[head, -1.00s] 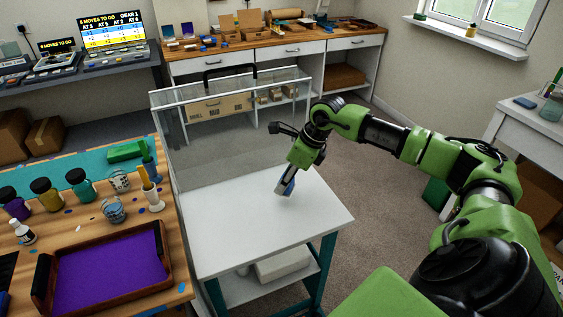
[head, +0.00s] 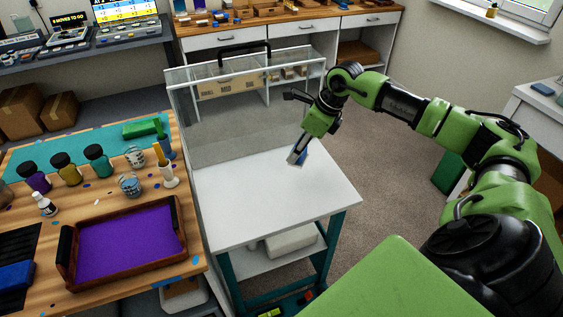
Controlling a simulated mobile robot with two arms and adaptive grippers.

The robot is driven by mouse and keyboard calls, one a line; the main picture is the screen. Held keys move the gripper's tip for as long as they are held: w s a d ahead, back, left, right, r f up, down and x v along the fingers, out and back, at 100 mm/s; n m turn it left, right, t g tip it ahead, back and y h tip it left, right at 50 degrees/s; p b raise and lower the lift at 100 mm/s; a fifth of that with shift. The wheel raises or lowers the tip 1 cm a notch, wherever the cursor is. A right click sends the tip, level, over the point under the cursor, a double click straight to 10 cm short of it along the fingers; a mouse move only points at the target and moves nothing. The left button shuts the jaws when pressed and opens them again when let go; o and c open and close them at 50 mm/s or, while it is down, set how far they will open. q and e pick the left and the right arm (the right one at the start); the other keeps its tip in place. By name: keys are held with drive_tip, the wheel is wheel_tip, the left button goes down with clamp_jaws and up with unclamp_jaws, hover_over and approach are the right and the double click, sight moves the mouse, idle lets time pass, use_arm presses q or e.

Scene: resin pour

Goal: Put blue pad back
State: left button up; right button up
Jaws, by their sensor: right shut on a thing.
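My right gripper (head: 297,157) is shut on a small blue pad (head: 302,156), mostly hidden by the fingers. It is tilted downward above the right part of the white-topped cart (head: 250,215). I cannot tell how large the gap to the cart top is. My left gripper is not in view.
A wooden bench at left holds a purple-filled tray (head: 130,241), several bottles, cups (head: 130,185) and a blue block (head: 15,276). A clear panel (head: 235,115) stands along the cart's back and left. A blue item (head: 543,88) lies on the right table. The cart top is bare.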

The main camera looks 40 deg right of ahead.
drive_tip(key=s+a+n+g+y, duration=0.2)
drive_tip(key=s+a+n, duration=0.1)
drive_tip(key=a+n, duration=0.65)
drive_tip(key=s+a+r+n+g+h, duration=0.2)
drive_tip(key=s+a+n, duration=0.4)
drive_tip(key=n, duration=0.4)
drive_tip(key=s+a+r+n+g+h, duration=0.2)
drive_tip(key=s+a+n+g, duration=0.2)
drive_tip(key=s+a+n, duration=0.2)
drive_tip(key=a+n, duration=0.2)
drive_tip(key=n, duration=0.2)
drive_tip(key=shift+s+a+r+n, duration=0.3)
drive_tip(key=shift+s+r+n, duration=0.05)
drive_tip(key=shift+s+r, duration=0.05)
